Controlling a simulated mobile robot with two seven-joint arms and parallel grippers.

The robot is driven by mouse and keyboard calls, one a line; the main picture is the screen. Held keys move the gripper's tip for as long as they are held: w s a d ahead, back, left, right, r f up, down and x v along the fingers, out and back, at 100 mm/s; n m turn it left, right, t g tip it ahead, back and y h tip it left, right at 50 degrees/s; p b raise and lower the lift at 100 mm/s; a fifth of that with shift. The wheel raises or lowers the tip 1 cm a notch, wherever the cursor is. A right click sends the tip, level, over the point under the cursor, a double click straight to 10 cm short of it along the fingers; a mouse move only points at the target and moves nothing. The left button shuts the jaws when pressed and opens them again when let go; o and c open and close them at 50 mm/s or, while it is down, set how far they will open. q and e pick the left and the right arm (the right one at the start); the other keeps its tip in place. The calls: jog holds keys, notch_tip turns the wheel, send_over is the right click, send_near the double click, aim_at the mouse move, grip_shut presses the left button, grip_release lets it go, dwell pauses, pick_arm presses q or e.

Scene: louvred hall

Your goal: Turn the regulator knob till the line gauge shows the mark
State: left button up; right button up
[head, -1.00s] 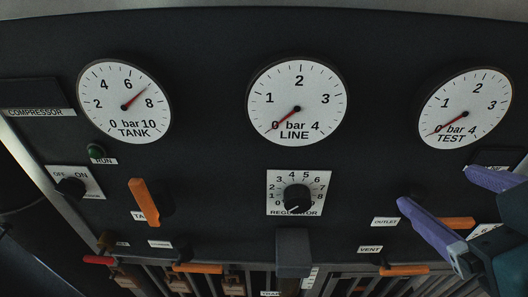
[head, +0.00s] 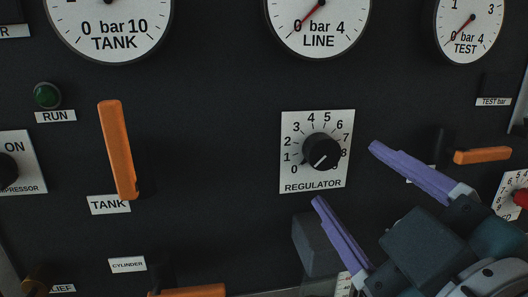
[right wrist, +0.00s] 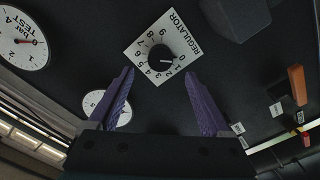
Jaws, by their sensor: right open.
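The black regulator knob (head: 321,151) sits on its white scale plate (head: 290,130) on the dark panel. Its white pointer line points down left, near 0. It also shows in the right wrist view (right wrist: 160,57). The line gauge (head: 335,20) is above it, cut by the top edge; its red needle points down left near 0. I cannot make out a mark on its visible part. My right gripper (head: 343,174) is open, its purple fingers apart, in front of the panel at the knob's lower right. In the right wrist view the fingers (right wrist: 158,72) point towards the knob, empty.
A grey block (head: 312,245) juts out below the regulator, beside the lower finger. An orange tank handle (head: 118,150) stands upright at left; another orange handle (head: 482,156) is at right. The tank gauge (head: 110,20) and test gauge (head: 468,25) are above.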

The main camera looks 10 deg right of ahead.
aim_at(326, 156)
jog(key=shift+w+a, duration=0.15)
jog(key=shift+w, duration=3.65)
jog(key=shift+c, duration=0.3)
grip_shut()
